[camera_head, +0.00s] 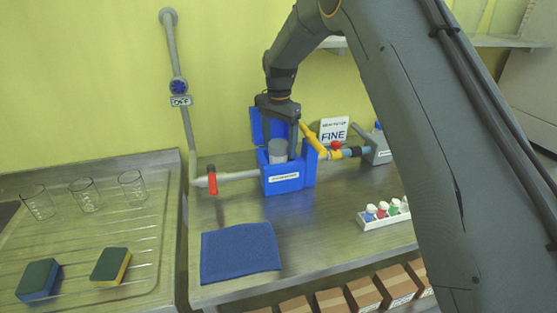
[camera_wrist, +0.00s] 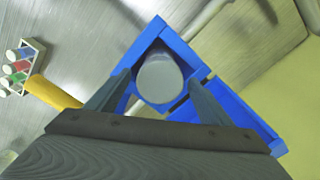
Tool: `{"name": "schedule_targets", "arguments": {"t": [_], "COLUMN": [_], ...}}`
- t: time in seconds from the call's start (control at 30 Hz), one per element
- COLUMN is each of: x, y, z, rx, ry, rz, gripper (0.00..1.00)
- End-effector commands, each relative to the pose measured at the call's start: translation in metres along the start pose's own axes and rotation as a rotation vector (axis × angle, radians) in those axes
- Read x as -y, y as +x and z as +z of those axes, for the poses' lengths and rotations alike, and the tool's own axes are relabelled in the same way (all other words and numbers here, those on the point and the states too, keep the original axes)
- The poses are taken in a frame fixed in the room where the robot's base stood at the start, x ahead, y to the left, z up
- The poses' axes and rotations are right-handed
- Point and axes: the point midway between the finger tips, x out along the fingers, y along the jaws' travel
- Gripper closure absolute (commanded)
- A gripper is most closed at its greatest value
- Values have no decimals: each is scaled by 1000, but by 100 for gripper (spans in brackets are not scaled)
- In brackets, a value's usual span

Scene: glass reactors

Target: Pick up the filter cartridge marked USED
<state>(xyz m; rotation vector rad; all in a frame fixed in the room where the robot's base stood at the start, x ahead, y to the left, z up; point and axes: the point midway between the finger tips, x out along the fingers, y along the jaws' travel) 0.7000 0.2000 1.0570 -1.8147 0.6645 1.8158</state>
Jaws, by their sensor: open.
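A grey-white cylindrical cartridge (camera_head: 278,150) stands upright in an open blue housing (camera_head: 285,184). Its pale round top shows in the wrist view (camera_wrist: 160,78), inside the blue housing walls (camera_wrist: 181,44). No USED mark is readable on it in either view. My gripper (camera_head: 281,146) is over the housing with its fingers pointing down, open. In the wrist view my gripper (camera_wrist: 160,85) has one finger on each side of the cartridge; I cannot tell whether they touch it. The cartridge's lower part is hidden by the housing.
Pipes join the housing on both sides, with a red-handled valve (camera_head: 212,180) at left and a yellow pipe (camera_head: 312,140) at right. A sign reading FINE (camera_head: 334,130) stands behind. A blue cloth (camera_head: 240,252) lies in front. A rack of coloured vials (camera_head: 384,217) is at right.

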Motion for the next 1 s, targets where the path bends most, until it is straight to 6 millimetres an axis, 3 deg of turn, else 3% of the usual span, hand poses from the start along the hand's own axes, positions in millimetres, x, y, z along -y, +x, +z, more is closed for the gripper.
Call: {"name": "schedule_targets", "arguments": {"t": [0.27,0.63,1.0], "x": [-1,0,0], "y": [3,3,-3], "z": [-1,-1,-1], "rx": [0,0,-2], "ry": [1,1,1], "rz": [-1,-1,-2], "gripper": [26,87,87]}}
